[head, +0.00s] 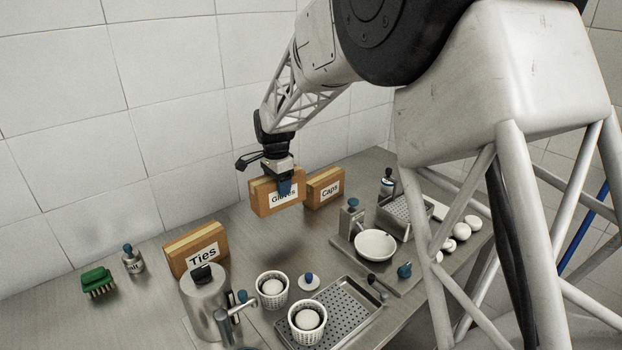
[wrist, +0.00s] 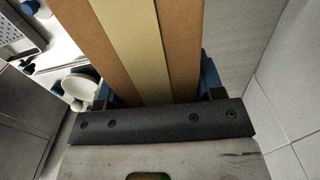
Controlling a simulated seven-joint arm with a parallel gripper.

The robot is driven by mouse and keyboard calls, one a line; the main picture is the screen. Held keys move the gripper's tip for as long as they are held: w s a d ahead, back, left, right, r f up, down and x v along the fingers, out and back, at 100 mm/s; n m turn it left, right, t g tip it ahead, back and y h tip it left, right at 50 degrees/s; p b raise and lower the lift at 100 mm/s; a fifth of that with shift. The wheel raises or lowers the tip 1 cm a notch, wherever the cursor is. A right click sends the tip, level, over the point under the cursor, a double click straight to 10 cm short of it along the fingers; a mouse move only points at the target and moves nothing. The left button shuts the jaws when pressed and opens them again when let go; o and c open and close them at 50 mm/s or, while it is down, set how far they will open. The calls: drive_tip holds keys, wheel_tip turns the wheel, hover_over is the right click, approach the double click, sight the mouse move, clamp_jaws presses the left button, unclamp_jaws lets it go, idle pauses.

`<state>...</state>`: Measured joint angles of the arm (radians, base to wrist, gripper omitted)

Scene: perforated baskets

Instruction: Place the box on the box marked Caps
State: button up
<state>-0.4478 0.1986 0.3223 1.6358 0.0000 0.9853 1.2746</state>
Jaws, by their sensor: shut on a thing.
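My gripper (head: 286,187) is shut on a brown box marked Gloves (head: 265,199) and holds it above the counter, with a shadow below it. The held box also fills the middle of the wrist view (wrist: 145,50), with a pale strip along its length and blue fingers at both sides. The brown box marked Caps (head: 325,188) stands on the counter just right of and behind the held box. In the head view the held box sits close to its left edge; I cannot tell whether they touch.
A box marked Ties (head: 196,249) stands at the left, near a green brush (head: 97,282) and a metal shaker (head: 132,260). Perforated baskets (head: 272,290), a drip tray (head: 338,318) and a white bowl (head: 375,246) are in front. The tiled wall (head: 180,110) rises behind.

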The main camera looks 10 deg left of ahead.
drive_tip(key=w+d+r, duration=0.2)
drive_tip(key=d, duration=0.6)
drive_tip(key=w+d+r, duration=0.1)
drive_tip(key=d+r, duration=0.2)
drive_tip(key=d, duration=0.5)
drive_tip(key=shift+w+d, duration=0.15)
drive_tip(key=shift+w, duration=0.2)
drive_tip(key=shift+w+f, duration=0.1)
hover_over(324, 175)
drive_tip(key=f, duration=0.1)
drive_tip(key=shift+f, duration=0.2)
drive_tip(key=shift+f, duration=0.1)
drive_tip(key=shift+f, duration=1.7)
drive_tip(key=shift+f, duration=0.1)
drive_tip(key=o, duration=1.1)
drive_tip(key=shift+c, duration=0.2)
